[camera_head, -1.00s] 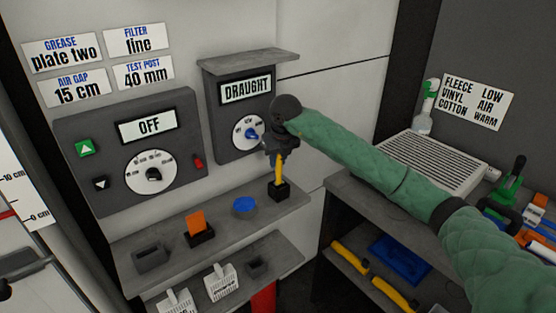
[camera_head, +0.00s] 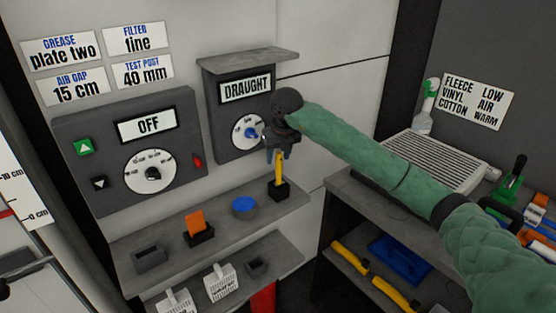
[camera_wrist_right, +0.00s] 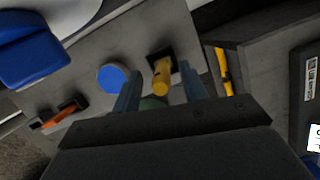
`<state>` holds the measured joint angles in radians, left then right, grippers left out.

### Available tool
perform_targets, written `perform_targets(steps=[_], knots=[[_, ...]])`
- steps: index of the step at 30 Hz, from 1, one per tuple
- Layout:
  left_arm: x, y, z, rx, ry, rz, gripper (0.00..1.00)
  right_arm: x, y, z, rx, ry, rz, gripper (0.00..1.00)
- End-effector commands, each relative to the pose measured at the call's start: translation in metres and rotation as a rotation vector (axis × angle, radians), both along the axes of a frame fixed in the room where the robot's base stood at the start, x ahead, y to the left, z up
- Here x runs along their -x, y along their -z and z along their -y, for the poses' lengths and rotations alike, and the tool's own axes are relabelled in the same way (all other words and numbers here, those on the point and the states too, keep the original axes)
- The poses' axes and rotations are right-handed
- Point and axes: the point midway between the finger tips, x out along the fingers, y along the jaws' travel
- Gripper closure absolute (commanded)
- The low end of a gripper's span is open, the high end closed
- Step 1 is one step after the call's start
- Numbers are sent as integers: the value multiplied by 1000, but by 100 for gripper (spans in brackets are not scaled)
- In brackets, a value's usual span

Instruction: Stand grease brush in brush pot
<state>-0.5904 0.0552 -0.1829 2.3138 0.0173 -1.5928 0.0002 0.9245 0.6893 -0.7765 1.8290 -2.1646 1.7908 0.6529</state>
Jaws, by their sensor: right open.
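The grease brush (camera_head: 279,169) has a yellow handle and stands upright in the small black brush pot (camera_head: 279,191) at the right end of the upper grey shelf. In the right wrist view the brush's handle (camera_wrist_right: 161,75) points up toward the camera, with part of the dark pot (camera_wrist_right: 160,57) behind it. My right gripper (camera_head: 279,153) is just above the handle top, with its fingers open. In the wrist view the fingers (camera_wrist_right: 158,95) are apart on either side of the handle, and I see no grip on it. My left gripper is not in view.
On the upper shelf (camera_head: 225,228) are a round blue-topped tin (camera_head: 244,207), an orange piece in a black holder (camera_head: 198,229) and an empty grey holder (camera_head: 149,257). The DRAUGHT dial box (camera_head: 246,112) is close behind my gripper. A grey bench (camera_head: 350,194) stands at right.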

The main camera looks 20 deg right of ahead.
Motion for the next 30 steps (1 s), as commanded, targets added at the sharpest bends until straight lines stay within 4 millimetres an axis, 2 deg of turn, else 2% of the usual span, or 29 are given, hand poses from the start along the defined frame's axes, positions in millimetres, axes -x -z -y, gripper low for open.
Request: perform_targets(steps=[1,8,12,18,23,30], knots=[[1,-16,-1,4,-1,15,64,2,-6,0,0,-1,1,57],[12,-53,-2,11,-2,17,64,12,-44,2,0,-1,4,57],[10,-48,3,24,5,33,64,18,-68,2,0,-1,3,57],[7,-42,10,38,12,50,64,24,-91,3,0,-1,0,57],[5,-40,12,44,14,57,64,26,-99,3,0,0,-1,57],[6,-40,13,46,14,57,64,26,-99,3,-1,0,-1,57]])
